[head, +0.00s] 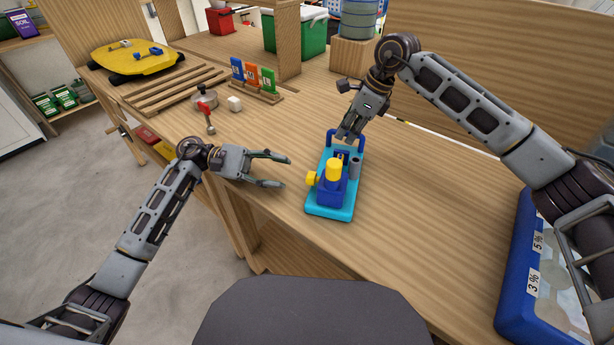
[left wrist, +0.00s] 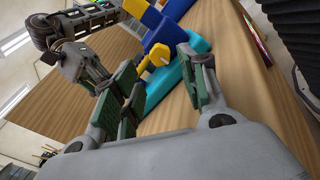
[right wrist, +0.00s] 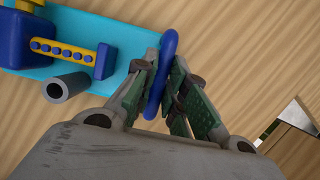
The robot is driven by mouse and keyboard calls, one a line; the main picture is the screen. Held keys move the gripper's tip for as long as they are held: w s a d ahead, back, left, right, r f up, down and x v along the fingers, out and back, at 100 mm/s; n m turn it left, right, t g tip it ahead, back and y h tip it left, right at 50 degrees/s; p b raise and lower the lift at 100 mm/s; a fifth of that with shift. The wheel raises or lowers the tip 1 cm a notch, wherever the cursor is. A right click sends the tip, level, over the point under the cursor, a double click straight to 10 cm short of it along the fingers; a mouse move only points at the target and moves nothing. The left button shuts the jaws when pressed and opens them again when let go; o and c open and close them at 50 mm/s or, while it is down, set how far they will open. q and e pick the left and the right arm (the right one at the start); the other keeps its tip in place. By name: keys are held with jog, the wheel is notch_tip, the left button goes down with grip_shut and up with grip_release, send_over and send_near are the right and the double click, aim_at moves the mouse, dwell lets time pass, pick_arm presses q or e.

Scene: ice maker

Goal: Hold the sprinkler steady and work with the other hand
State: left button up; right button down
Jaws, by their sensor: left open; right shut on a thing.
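The sprinkler (head: 331,189) stands on the wooden bench, with a flat light-blue base, a dark blue body, a yellow top, a yellow knob (head: 312,178) on its left side and a grey tube. A blue loop handle (right wrist: 169,58) rises at its far end. My right gripper (head: 347,136) is shut on this handle, one finger on each side of it in the right wrist view. My left gripper (head: 287,171) is open and empty, just left of the sprinkler. In the left wrist view the yellow knob (left wrist: 154,58) shows beyond and between its open fingers, apart from them.
A blue-framed tray (head: 516,270) lies at the right. The bench in front of the sprinkler is clear.

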pick_arm(q)
jog(key=shift+a, duration=0.25)
jog(key=shift+w+a, duration=0.25)
jog(key=shift+a, duration=0.85)
jog(key=shift+w+a, duration=0.2)
jog(key=shift+a, duration=0.95)
jog(key=shift+w+a, duration=0.25)
jog(key=shift+a, duration=0.85)
pick_arm(e)
jog(key=c, duration=1.5)
grip_release()
pick_arm(q)
jog(key=shift+r, duration=0.1)
pick_arm(e)
jog(key=shift+r, duration=0.15)
pick_arm(q)
jog(key=shift+r+p, duration=1.9)
jog(key=shift+p, duration=0.15)
pick_arm(e)
jog(key=shift+v, duration=3.9)
jog(key=o, duration=0.5)
jog(key=shift+o, duration=0.2)
